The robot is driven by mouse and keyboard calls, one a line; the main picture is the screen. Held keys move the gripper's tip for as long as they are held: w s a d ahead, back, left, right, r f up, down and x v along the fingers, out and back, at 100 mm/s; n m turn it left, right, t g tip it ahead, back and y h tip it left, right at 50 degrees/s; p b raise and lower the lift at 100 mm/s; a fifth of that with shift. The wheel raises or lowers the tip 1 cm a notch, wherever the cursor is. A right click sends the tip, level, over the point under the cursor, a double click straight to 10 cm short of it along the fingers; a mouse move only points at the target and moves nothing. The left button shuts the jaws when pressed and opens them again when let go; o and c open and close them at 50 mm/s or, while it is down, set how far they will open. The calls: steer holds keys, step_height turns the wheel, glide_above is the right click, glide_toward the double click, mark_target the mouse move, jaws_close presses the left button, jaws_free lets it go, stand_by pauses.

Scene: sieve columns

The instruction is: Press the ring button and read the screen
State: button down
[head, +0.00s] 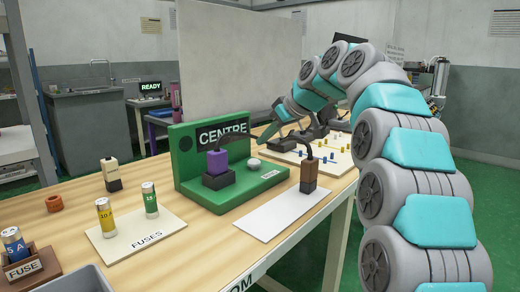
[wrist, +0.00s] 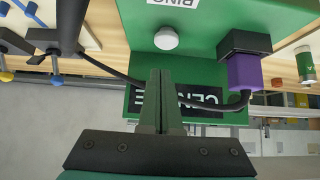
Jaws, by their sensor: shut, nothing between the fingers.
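A green unit (head: 184,146) stands on the wooden table. Its dark upright panel (head: 222,131) reads CENTRE. A round white button (head: 253,164) sits on its base; in the wrist view the button (wrist: 166,39) is by a plate (wrist: 172,2) reading RING. A purple block (head: 217,161) in a black holder is left of the button, with a dark cable running to a brown block (head: 309,173). My gripper (wrist: 161,72) is shut and empty, apart from the button, and partly hides the upside-down CENTRE panel. A distant screen (head: 150,86) reads READY.
A white sheet (head: 272,216) lies in front of the unit. A board with several pegs (head: 336,150) is behind right.

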steer(key=v, duration=0.7)
steer(key=shift+r, duration=0.15)
